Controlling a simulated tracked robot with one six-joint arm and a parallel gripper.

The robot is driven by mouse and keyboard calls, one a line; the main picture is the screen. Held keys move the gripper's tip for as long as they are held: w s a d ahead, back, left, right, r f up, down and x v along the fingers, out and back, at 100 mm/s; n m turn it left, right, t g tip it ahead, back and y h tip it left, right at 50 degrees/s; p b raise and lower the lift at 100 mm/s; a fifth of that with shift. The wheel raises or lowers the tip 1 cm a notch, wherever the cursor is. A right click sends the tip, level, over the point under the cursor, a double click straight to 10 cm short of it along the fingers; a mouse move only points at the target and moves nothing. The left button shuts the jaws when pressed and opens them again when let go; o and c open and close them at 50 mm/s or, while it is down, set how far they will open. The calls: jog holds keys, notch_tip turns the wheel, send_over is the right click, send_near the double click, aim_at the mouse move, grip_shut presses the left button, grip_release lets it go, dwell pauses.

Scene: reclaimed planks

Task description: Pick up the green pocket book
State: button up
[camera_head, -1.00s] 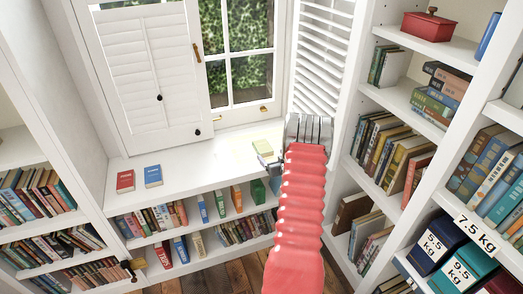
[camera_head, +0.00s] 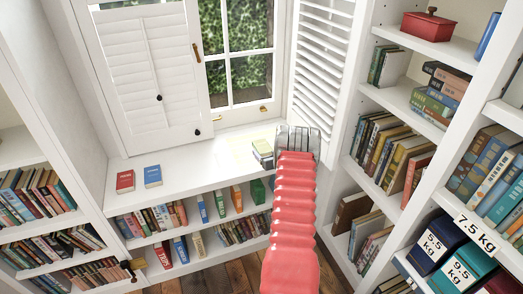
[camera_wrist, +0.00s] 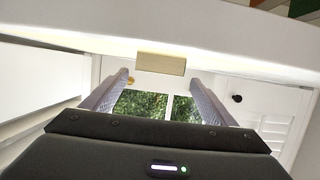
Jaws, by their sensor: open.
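A small book with a pale yellow-green cover (camera_head: 262,147) lies on the white window sill shelf, left of my gripper (camera_head: 296,141) in the head view. Grey parts beside the book are too small to tell apart. In the wrist view, an olive-tan block (camera_wrist: 160,63), which looks like the edge of that book, sits ahead between the two fingertips. My gripper (camera_wrist: 158,76) is open there, with a visible gap on either side of the block. I cannot tell whether a finger touches it.
A red book (camera_head: 125,181) and a blue book (camera_head: 153,176) lie on the sill at the left. The window (camera_head: 237,60) and white shutters stand behind. A tall bookcase (camera_head: 357,125) rises close on the right. The middle of the sill is clear.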

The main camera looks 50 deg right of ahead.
aim_at(262, 146)
jog(key=shift+x, duration=2.55)
jog(key=shift+c, duration=0.5)
jog(key=c, duration=1.1)
jog(key=shift+r, duration=0.1)
notch_tip(262, 146, up, 10)
